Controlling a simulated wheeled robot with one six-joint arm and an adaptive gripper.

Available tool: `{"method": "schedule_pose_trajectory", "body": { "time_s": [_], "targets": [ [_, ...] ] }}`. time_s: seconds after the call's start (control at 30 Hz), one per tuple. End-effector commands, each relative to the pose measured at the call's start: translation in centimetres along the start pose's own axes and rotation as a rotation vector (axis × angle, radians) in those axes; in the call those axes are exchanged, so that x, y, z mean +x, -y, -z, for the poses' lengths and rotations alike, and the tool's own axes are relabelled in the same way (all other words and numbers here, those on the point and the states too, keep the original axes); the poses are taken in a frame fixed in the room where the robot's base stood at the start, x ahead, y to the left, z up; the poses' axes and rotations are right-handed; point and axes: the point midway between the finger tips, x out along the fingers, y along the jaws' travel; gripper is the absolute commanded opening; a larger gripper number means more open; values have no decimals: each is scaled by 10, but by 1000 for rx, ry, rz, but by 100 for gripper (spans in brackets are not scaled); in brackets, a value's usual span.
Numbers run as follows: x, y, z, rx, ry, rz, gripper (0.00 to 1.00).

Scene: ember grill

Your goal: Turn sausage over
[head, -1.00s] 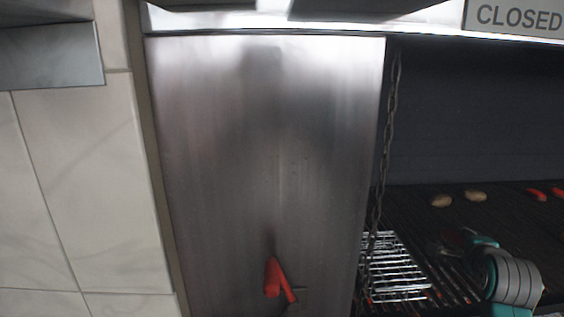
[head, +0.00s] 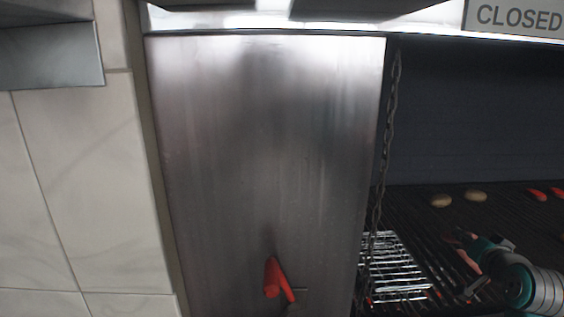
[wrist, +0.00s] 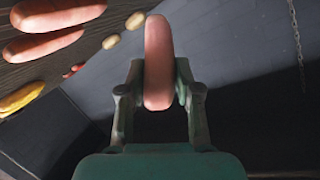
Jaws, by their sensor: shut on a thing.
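My gripper (wrist: 159,82) is shut on a pinkish-brown sausage (wrist: 158,50) in the wrist view. The sausage stands lengthwise between the two fingers, with its far end sticking out well beyond them. In the head view my gripper (head: 470,252) is at the lower right, over the dark grill grate (head: 415,215). The held sausage is small and hard to make out there. Two more sausages (wrist: 58,14) (wrist: 42,45) lie side by side at the upper left of the wrist view.
Two potatoes (head: 440,201) (head: 475,196) and red pieces (head: 537,194) lie at the back of the grill. A wire rack (head: 397,268) and a hanging chain (head: 389,130) are left of my gripper. A metal panel (head: 265,150) with a red handle (head: 276,280) stands further left.

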Motion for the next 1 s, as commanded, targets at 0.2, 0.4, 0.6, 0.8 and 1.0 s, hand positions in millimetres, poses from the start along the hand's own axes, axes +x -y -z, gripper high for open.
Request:
{"method": "schedule_pose_trajectory", "body": {
  "time_s": [0.2,0.4,0.6,0.8,1.0],
  "targets": [
    [0,-1,3,-207,45,52,8],
    [1,-1,5,-401,98,118,8],
    [4,-2,4,-589,153,183,8],
    [24,-8,-16,-581,152,181,8],
    [32,-19,-34,-581,149,180,8]
  ]
}}
